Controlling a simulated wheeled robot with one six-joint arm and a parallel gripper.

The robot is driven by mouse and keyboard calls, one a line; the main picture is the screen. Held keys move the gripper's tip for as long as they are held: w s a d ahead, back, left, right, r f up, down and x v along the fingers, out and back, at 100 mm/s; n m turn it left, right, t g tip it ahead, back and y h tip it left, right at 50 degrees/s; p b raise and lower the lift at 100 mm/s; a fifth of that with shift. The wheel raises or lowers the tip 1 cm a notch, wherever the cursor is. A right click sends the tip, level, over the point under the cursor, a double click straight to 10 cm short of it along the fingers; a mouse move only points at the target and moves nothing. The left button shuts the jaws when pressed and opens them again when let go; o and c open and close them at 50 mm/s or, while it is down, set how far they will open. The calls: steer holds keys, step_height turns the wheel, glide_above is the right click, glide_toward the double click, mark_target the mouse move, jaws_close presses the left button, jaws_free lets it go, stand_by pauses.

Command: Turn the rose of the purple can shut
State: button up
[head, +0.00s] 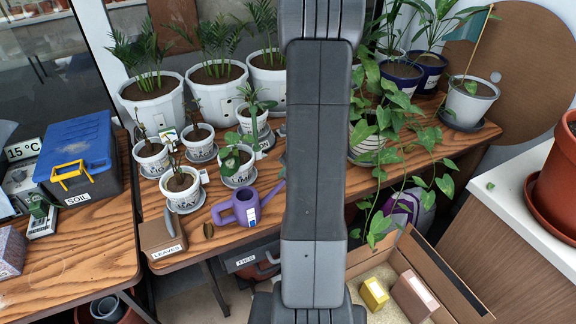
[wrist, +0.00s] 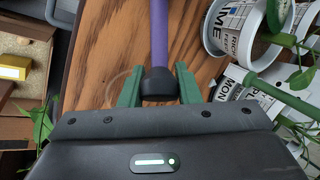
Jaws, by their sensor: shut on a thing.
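The purple can (head: 245,207) stands on the wooden table in the head view, left of my arm, with its spout pointing right. In the wrist view its purple spout (wrist: 160,35) runs down from the top edge to the black rose (wrist: 158,82). My gripper (wrist: 158,72) has its two green fingers on either side of the rose and is shut on it. In the head view my arm hides the gripper and the rose. The can's body is outside the wrist view.
Several small labelled white pots (head: 182,190) stand close behind the can. A white pot (wrist: 225,30) is right of the spout in the wrist view. A brown LEAVES box (head: 162,237) is left of the can. An open cardboard box (head: 450,285) is lower right, below the table.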

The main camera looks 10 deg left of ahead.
steer(key=shift+s+r+m+g+h+p, duration=0.1)
steer(key=shift+m+g+h+p, duration=0.55)
steer(key=shift+p, duration=1.6)
steer(key=shift+m, duration=0.35)
steer(key=shift+d+f+p, duration=0.1)
steer(key=shift+f+p, duration=0.1)
steer(key=shift+p, duration=0.2)
steer(key=o, duration=1)
steer(key=shift+r, duration=0.15)
steer(key=v, duration=1.3)
steer(key=shift+r+b, duration=0.3)
steer(key=shift+b, duration=0.1)
steer(key=shift+f, duration=0.1)
